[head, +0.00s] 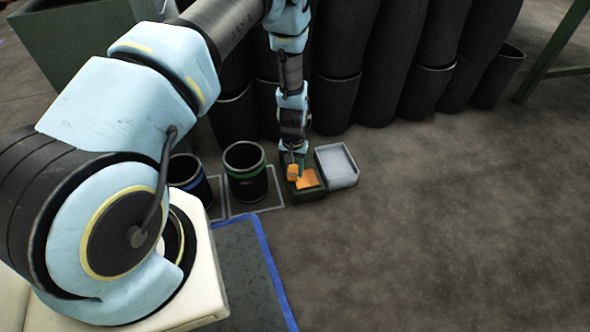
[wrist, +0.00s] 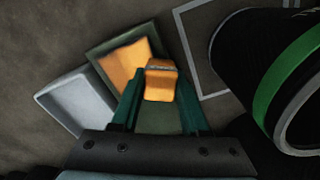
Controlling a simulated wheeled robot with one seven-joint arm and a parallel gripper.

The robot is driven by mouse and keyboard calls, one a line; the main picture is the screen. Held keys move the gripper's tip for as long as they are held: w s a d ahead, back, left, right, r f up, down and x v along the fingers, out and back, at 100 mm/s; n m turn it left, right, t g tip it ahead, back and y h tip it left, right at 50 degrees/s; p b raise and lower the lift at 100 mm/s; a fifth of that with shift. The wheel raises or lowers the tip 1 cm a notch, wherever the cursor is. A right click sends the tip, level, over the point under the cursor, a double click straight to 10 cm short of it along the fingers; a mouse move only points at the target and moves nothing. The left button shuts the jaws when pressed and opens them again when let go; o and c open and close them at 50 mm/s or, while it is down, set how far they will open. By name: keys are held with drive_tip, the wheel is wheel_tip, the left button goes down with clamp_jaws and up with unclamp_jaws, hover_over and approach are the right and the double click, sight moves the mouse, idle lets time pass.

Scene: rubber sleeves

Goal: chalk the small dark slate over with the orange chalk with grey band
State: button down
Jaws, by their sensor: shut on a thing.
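The small dark slate (head: 313,193) lies on the floor at the centre, with a raised dark rim; it also shows in the wrist view (wrist: 106,47). An orange patch covers part of its face, and a dark greenish area shows between my fingers. My gripper (head: 292,166) is above the slate, its green fingers shut on the orange chalk with grey band (wrist: 160,84). The chalk also shows in the head view (head: 292,173). The grey band shows at one end of it in the wrist view. I cannot tell whether the chalk touches the slate.
A pale grey tray (head: 337,166) stands right beside the slate. A black bucket with a green band (head: 245,172) stands close on the left, and one with a blue band (head: 188,178) farther left. Tall black containers (head: 345,70) line the back. The floor to the right is clear.

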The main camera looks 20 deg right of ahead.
sight(294, 168)
drive_tip(key=shift+r+p, duration=2.2)
drive_tip(key=shift+r, duration=1.5)
